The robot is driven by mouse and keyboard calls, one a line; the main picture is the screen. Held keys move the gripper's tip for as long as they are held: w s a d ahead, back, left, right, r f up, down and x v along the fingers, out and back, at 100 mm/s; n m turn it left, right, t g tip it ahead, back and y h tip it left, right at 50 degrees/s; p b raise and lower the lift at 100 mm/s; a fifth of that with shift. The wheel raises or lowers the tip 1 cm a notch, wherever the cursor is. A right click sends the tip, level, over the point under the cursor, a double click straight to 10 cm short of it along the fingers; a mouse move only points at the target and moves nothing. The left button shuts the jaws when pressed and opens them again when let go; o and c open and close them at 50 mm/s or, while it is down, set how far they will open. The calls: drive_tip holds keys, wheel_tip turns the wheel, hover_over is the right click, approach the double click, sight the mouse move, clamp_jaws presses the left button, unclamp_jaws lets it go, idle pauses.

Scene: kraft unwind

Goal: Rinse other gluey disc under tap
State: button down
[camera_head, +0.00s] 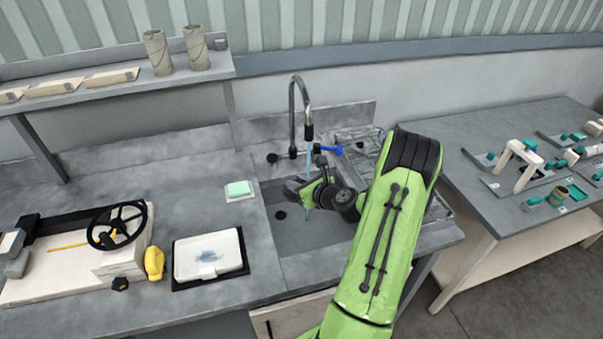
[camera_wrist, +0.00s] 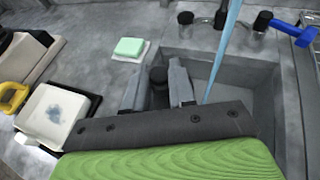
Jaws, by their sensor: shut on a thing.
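My gripper (camera_head: 292,187) is inside the sink (camera_head: 330,233), below the tap (camera_head: 300,100). In the wrist view my gripper (camera_wrist: 157,74) has its two grey fingers shut on a small dark piece (camera_wrist: 158,88), likely the disc. Its face and any glue on it cannot be made out. The tap is running. A thin blue stream of water (camera_head: 309,145) falls over my wrist and gripper. In the wrist view the stream (camera_wrist: 222,50) comes down to the right of the fingers, apart from the dark piece. The blue lever (camera_head: 330,148) is beside the tap.
A green sponge (camera_head: 238,188) lies on a white dish left of the sink. A white tray (camera_head: 208,254) with a bluish smear and a yellow tool (camera_head: 154,262) are further left. A wire rack (camera_head: 358,142) is behind my arm. A second table (camera_head: 480,210) stands right.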

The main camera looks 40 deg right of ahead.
drive_tip(key=s+a+r+p, duration=0.2)
drive_tip(key=a+r, duration=0.2)
drive_tip(key=shift+s+a, duration=0.15)
drive_tip(key=shift+s, duration=0.15)
